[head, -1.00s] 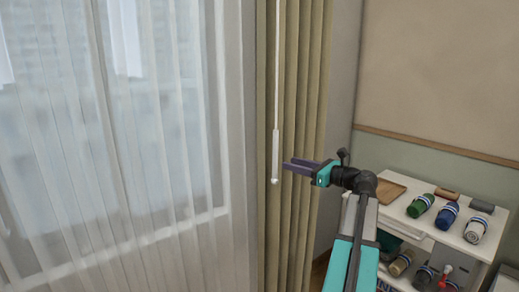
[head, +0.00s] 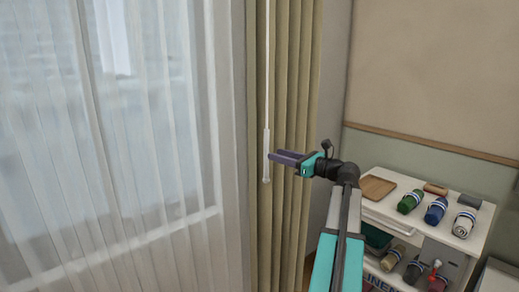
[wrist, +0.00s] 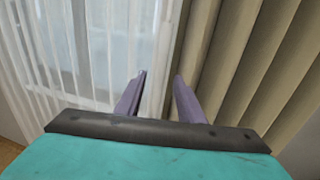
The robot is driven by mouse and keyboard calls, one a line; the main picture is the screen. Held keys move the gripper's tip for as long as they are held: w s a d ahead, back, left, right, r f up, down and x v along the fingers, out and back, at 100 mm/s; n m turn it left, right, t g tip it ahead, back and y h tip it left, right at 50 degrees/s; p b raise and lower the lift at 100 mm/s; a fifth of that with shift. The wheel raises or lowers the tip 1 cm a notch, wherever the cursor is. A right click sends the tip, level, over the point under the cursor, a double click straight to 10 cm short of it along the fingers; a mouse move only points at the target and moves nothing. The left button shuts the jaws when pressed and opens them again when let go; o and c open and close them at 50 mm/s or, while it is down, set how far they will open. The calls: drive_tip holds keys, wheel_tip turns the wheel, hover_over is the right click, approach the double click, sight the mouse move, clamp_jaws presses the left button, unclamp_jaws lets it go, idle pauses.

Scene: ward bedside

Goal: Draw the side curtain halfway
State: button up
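The beige side curtain (head: 296,90) hangs in gathered folds at the right of the window; in the wrist view it fills the right side (wrist: 245,60). A thin white pull wand (head: 266,140) with a thicker lower handle hangs in front of its left edge. My gripper (head: 270,156) is level with the handle, its purple fingertips at or very near it. In the wrist view the fingers (wrist: 160,76) are apart, with a clear gap. I cannot make out the wand between them, and cannot tell whether they touch it.
A white sheer curtain (head: 120,150) covers the window on the left. At the right, a white bedside cart (head: 400,212) carries a wooden board (head: 377,188) and several bottles and rolls, with more items on its lower shelf. It stands close to my arm.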

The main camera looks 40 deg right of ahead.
drive_tip(key=w+a+p, duration=0.1)
drive_tip(key=w, duration=0.9)
drive_tip(key=shift+p, duration=0.35)
drive_tip(key=shift+a, duration=0.1)
drive_tip(key=shift+c, duration=0.5)
